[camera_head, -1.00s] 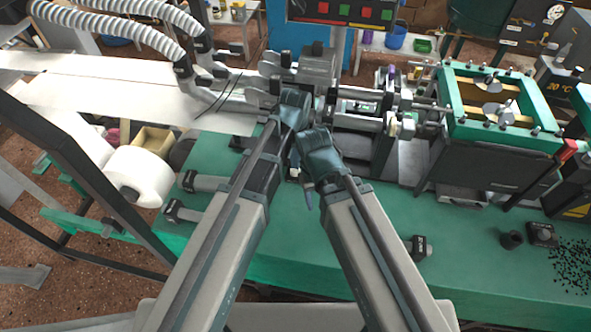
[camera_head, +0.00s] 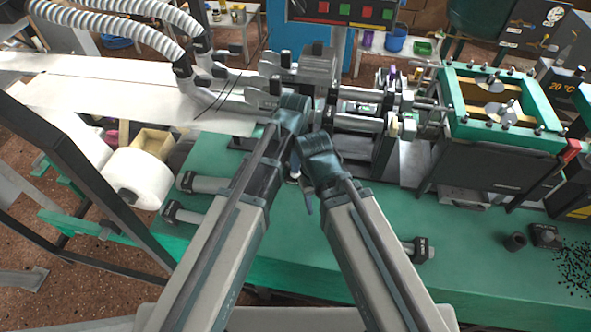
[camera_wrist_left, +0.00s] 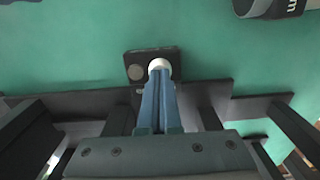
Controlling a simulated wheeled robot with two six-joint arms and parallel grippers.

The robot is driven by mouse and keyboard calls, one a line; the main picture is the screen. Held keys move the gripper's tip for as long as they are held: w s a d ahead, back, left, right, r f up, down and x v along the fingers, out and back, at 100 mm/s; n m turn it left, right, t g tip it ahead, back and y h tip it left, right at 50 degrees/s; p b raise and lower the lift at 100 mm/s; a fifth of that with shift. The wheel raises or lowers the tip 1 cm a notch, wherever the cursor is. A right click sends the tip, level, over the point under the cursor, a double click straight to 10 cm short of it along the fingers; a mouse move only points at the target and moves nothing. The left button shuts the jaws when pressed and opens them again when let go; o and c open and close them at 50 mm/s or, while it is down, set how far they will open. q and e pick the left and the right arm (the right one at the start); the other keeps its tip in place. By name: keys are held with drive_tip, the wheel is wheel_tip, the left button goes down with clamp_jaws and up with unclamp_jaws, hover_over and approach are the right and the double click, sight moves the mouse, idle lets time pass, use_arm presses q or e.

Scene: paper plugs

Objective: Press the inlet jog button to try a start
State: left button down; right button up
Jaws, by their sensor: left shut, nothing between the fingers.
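A small black control plate (camera_wrist_left: 137,56) sits on the green bench in the left wrist view. It carries a white round button (camera_wrist_left: 159,64) and a dull tan button (camera_wrist_left: 137,72) to its left. My left gripper (camera_wrist_left: 158,74) is shut and empty, its blue fingertips over the lower edge of the white button. Whether they touch or press it I cannot tell. In the head view the left gripper's wrist (camera_head: 291,115) hides most of this spot. My right gripper (camera_head: 309,201) points down beside it, mostly behind its own wrist, and its jaws are unclear.
The machine's shafts and clamps (camera_head: 365,120) stand just behind the grippers. A green-framed unit (camera_head: 505,135) stands at the right. A white roll (camera_head: 138,177) is at the left.

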use_arm(q)
drive_tip(key=shift+r+p, duration=1.2)
use_arm(e)
drive_tip(key=shift+r, duration=1.15)
use_arm(q)
wheel_tip(320, 180, up, 3)
drive_tip(key=p, duration=0.3)
drive_tip(key=shift+r, duration=0.1)
use_arm(e)
wheel_tip(320, 180, up, 3)
use_arm(q)
drive_tip(key=s+a, duration=0.3)
drive_tip(key=s, duration=0.3)
drive_tip(key=s+a+m+y, duration=0.1)
drive_tip(key=s+a, duration=0.1)
drive_tip(key=s, duration=0.5)
drive_tip(key=shift+a+m, duration=0.3)
drive_tip(key=shift+a, duration=0.1)
